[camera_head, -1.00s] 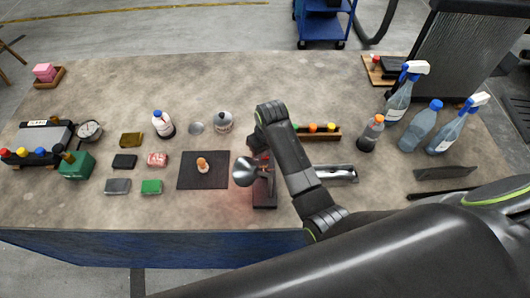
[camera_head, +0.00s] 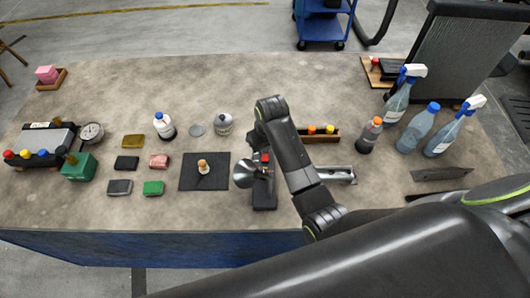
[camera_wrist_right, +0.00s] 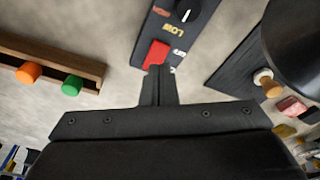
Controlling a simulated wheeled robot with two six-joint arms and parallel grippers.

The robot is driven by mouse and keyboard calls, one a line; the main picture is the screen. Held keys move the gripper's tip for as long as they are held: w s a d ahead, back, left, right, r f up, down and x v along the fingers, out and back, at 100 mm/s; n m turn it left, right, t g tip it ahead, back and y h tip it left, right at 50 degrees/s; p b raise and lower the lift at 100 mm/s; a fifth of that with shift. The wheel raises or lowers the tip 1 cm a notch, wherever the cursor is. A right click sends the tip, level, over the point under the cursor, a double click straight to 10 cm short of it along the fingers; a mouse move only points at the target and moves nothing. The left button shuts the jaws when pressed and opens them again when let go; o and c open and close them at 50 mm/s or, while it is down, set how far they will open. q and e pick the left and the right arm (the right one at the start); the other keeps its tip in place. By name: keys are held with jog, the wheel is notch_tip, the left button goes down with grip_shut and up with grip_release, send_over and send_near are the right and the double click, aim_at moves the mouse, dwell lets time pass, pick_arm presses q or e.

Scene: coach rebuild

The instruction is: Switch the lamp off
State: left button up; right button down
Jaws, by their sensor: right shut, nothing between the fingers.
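The lamp has a silver round head (camera_head: 244,173) and a dark base (camera_head: 264,198) near the table's front edge. No glow shows on the table around it. In the right wrist view its black control panel (camera_wrist_right: 172,28) carries a red rocker switch (camera_wrist_right: 156,53), a knob and lettering, including LOW. The dark lamp head (camera_wrist_right: 302,45) is at the upper right there. My right gripper (camera_wrist_right: 157,72) is shut and empty, its fingertips at the lower end of the red switch; I cannot tell whether they touch. My left gripper is not in view.
A black mat (camera_head: 218,181) with a small wooden-handled stamp (camera_head: 203,167) lies left of the lamp. A wooden rack (camera_head: 325,135) with coloured knobs lies behind my right arm. Spray bottles (camera_head: 398,100) stand at the right. The table's back middle is clear.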

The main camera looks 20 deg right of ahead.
aim_at(265, 159)
notch_tip(265, 159, up, 4)
jog(key=shift+f, duration=0.2)
dwell(0.7)
